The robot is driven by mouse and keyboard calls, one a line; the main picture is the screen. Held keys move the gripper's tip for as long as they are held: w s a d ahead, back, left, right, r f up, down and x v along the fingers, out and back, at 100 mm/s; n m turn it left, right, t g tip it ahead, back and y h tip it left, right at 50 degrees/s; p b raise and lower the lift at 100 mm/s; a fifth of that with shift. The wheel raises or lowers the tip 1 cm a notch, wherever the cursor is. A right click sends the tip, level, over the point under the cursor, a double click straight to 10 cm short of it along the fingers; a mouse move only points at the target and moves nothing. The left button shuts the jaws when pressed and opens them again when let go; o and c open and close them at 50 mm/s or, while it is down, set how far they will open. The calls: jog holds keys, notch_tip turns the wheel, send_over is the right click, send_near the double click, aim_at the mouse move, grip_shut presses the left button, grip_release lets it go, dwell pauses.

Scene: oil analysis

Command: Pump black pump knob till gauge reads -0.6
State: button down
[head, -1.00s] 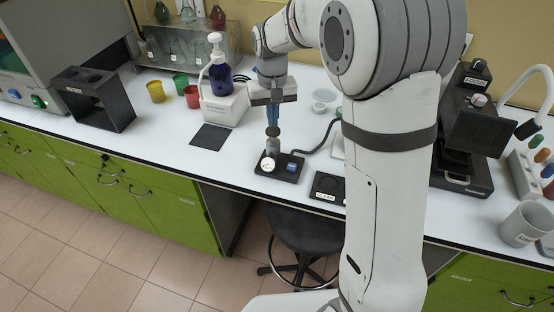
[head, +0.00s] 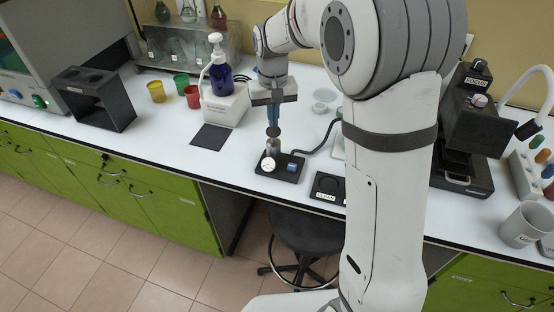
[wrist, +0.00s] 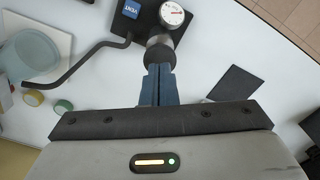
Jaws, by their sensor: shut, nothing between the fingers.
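The small pump unit has a dark base (head: 290,172), a metal cylinder (head: 273,147) and a round white gauge (head: 268,164). The gauge (wrist: 171,13) also shows in the wrist view, but its reading is too small to tell. The dark round pump knob (head: 274,133) sits above the cylinder; it also shows in the wrist view (wrist: 159,56). My gripper (head: 273,124) points down with its blue fingers shut and empty, its tips right over the knob. Whether they touch it, I cannot tell. A blue VENT button (wrist: 131,8) is beside the gauge.
A dark hose (head: 322,141) runs from the unit to the right. A black CLEAN pad (head: 327,184) lies to its right and a dark square mat (head: 211,137) to its left. A white device with a blue bottle (head: 219,80) stands behind left. The bench's front edge is close.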

aim_at(273, 130)
dwell(0.4)
jog(key=shift+f+b, duration=1.2)
jog(key=shift+f, duration=0.65)
jog(key=shift+r+p, duration=1.45)
jog(key=shift+r, duration=0.45)
jog(key=shift+f, duration=0.2)
